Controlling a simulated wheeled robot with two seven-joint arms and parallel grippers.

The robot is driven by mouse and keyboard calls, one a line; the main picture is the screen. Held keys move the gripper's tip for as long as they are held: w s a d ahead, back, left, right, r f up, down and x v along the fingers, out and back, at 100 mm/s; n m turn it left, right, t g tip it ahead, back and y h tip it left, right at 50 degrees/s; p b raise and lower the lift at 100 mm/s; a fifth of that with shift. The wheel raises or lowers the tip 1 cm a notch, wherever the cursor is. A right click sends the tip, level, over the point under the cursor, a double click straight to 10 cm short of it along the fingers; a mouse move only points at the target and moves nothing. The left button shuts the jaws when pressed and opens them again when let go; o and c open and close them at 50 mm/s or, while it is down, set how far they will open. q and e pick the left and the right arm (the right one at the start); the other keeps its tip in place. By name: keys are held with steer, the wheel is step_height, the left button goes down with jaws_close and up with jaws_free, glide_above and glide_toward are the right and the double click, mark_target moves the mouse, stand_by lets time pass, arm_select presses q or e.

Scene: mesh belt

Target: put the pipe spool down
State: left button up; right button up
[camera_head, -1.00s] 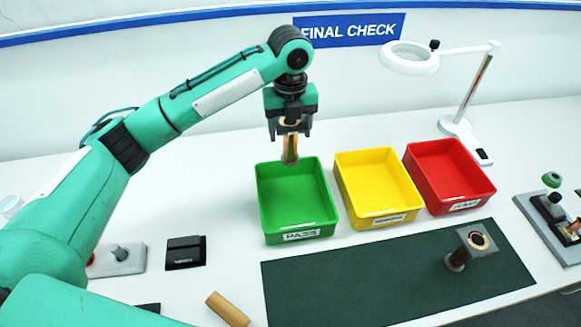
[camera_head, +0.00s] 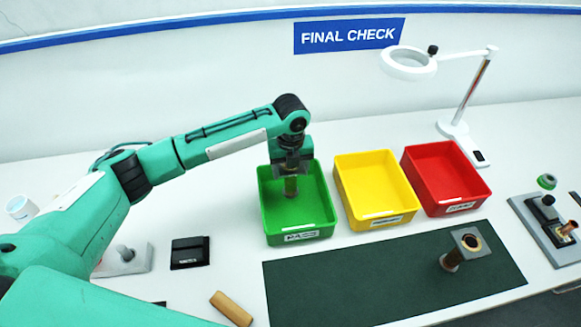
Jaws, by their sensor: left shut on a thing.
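My left gripper (camera_head: 291,170) is shut on a brass-coloured pipe spool (camera_head: 291,187). It holds the spool upright inside the green bin (camera_head: 312,236), towards the back left of the bin. I cannot tell whether the spool's lower end touches the bin floor. Another spool-like piece with a square grey flange and a round bore (camera_head: 468,242) stands on the dark green mat (camera_head: 350,290). My right gripper is not in view.
A yellow bin (camera_head: 375,190) and a red bin (camera_head: 445,175) stand right of the green one. A white magnifier lamp (camera_head: 455,128) stands behind. A wooden cylinder (camera_head: 231,308) and a black box (camera_head: 190,252) lie at front left. A grey fixture (camera_head: 550,225) is at far right.

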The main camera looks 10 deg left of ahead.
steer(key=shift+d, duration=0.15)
arm_select(q)
steer(key=o, duration=1)
steer(key=shift+f, duration=0.1)
steer(key=o, duration=0.4)
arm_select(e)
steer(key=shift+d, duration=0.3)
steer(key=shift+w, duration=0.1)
arm_select(q)
step_height(320, 180, up, 11)
steer(key=b, duration=0.3)
steer(key=shift+b, duration=0.3)
steer(key=shift+r, duration=0.7)
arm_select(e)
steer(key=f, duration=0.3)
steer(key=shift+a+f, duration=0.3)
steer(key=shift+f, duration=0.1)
arm_select(q)
steer(key=shift+f, duration=0.1)
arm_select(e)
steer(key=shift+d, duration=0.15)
